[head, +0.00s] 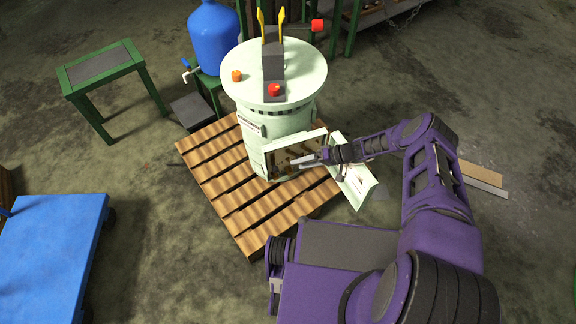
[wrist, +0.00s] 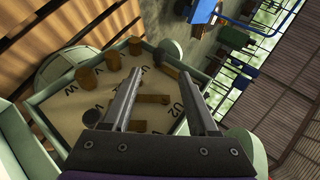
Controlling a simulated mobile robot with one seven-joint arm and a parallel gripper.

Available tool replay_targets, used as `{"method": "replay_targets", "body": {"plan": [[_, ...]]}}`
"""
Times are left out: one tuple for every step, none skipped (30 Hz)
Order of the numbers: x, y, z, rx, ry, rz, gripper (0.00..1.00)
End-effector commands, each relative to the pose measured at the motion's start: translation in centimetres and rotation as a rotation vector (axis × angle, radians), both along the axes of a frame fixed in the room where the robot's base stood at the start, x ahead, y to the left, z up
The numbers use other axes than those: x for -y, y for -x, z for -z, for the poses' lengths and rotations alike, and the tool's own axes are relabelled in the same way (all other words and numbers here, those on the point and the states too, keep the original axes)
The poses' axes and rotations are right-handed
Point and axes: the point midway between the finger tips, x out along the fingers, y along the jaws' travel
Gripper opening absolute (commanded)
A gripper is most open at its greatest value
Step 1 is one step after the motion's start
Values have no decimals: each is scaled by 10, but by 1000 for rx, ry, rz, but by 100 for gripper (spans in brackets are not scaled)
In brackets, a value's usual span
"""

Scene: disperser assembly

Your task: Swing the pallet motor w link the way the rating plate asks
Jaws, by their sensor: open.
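The pale green pallet motor (head: 277,122) stands upright on a wooden pallet (head: 215,182). Its terminal box (head: 270,160) is open and faces me. In the wrist view, the beige terminal board (wrist: 70,100) carries brass posts (wrist: 112,61), flat brass links (wrist: 153,99) and letters including W, V and U2. I cannot tell which link is the W link; my fingers cover part of the board. A pale panel with print (head: 357,183) lies right of the box; its text is unreadable. My gripper (head: 308,159) is open at the box front, its fingers (wrist: 162,75) apart over the board.
A blue drum (head: 214,38) on a green stand is behind the motor. A green table (head: 100,70) stands back left, and a blue cart (head: 50,240) at left. Boards (head: 482,175) lie on the floor at right. Floor between pallet and cart is clear.

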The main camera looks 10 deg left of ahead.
Motion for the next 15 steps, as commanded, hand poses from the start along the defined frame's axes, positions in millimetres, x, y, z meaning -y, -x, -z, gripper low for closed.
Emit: {"method": "replay_targets", "body": {"plan": [[13,-2,-9,2,1,4,60],[18,-2,-12,1,1,3,60],[27,-2,-17,1,1,3,60],[32,-3,-20,1,1,2,60],[37,-2,-23,1,1,3,60],[43,-2,-27,0,1,2,60],[47,-3,-30,0,1,2,60],[51,-3,-32,0,1,2,60],[56,-3,-34,0,1,2,60],[59,-3,-36,-1,1,1,60],[61,-3,-38,0,1,0,60],[64,-3,-39,0,1,0,60],[65,-3,-40,0,1,-1,60],[67,-3,-41,0,1,-1,60],[68,-3,-42,0,0,-1,60]]}}
